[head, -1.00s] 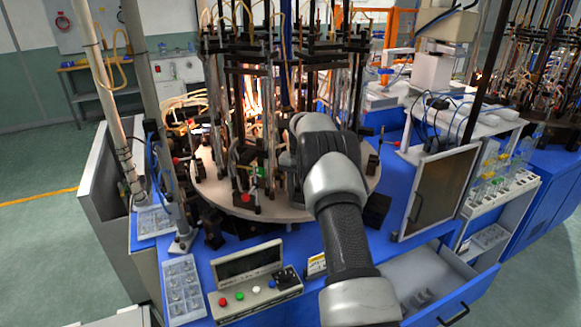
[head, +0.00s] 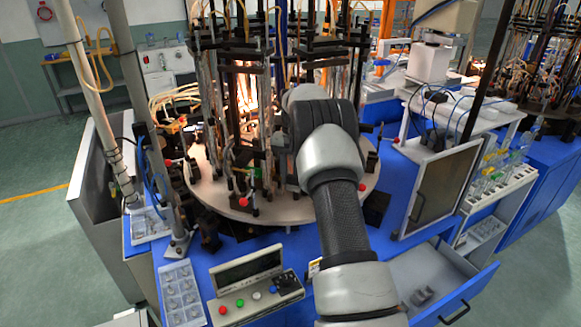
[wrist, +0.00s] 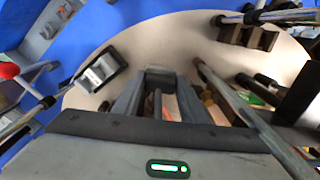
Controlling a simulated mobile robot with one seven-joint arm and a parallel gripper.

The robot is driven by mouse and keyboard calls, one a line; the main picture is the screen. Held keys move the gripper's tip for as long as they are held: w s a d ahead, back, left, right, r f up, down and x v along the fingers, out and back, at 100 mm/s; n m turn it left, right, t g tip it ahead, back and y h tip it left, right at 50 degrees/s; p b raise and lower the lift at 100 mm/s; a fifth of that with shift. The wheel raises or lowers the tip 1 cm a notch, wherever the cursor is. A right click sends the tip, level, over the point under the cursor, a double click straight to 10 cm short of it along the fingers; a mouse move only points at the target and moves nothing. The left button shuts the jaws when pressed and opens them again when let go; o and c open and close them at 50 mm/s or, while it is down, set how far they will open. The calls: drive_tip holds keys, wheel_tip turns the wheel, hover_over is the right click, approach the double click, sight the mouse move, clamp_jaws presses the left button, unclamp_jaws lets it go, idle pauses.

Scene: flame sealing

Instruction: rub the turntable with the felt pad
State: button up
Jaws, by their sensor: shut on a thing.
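The turntable (head: 215,198) is a pale round plate on the blue machine, carrying tall dark fixtures with glass and rods. My gripper is hidden behind my own arm in the head view, over the turntable's front right part. In the wrist view my gripper (wrist: 160,88) points toward the pale plate. Its two dark fingers are close together on a small grey piece (wrist: 159,72), which looks like the felt pad. Only part of that piece shows. I cannot tell whether it touches the turntable.
A dark clamp block (wrist: 100,73) sits on the plate left of my gripper, and brown blocks (wrist: 247,35) to its right. Metal rods run close by on the right. A bright flame glow (head: 247,95) shows among the fixtures. An open drawer (head: 455,278) and control box (head: 250,278) stand in front.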

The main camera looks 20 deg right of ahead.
drive_tip(key=shift+r+p, duration=0.5)
drive_tip(key=shift+r, duration=0.9)
